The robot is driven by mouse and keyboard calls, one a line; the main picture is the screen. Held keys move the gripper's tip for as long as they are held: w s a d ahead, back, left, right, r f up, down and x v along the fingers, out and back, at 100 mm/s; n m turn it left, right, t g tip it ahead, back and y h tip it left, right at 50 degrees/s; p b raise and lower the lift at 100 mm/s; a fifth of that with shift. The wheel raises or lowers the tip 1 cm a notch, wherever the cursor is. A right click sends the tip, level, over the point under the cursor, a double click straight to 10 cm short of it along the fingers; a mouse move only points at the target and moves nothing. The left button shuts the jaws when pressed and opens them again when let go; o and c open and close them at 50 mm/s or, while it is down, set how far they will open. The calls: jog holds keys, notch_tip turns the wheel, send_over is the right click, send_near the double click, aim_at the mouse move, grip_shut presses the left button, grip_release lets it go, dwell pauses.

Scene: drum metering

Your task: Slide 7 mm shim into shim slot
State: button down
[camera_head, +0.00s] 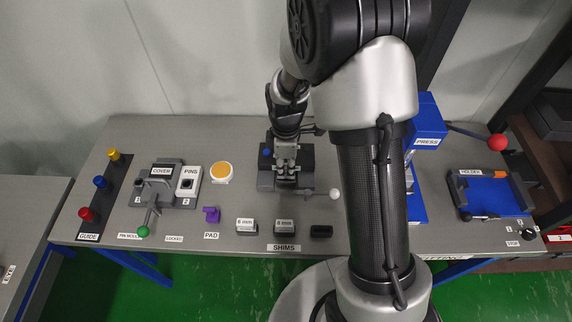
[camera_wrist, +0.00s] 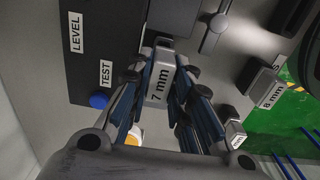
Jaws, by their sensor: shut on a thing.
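The 7 mm shim (camera_wrist: 161,78) is a light grey block with its label facing the wrist camera. My gripper (camera_wrist: 160,88) is shut on it, with a blue-padded finger on each side. In the head view my gripper (camera_head: 286,172) is over the dark fixture (camera_head: 266,181) at the middle of the bench. The fixture also fills the upper left of the wrist view (camera_wrist: 115,20), with LEVEL and TEST labels. The shim slot cannot be made out, and I cannot tell whether the shim touches the fixture.
A white-knobbed lever (camera_head: 334,194) sticks out right of the fixture. A blue button (camera_wrist: 99,100) is beside TEST. The blue press (camera_head: 427,125) stands right.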

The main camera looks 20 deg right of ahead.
aim_at(286, 166)
jog(key=shift+f+b, duration=0.8)
jog(key=shift+f, duration=0.4)
jog(key=c, duration=1.4)
grip_release()
jog(key=shift+o, duration=0.2)
jog(key=shift+w+r, duration=0.1)
jog(key=shift+r, duration=0.05)
jog(key=shift+r, duration=3.9)
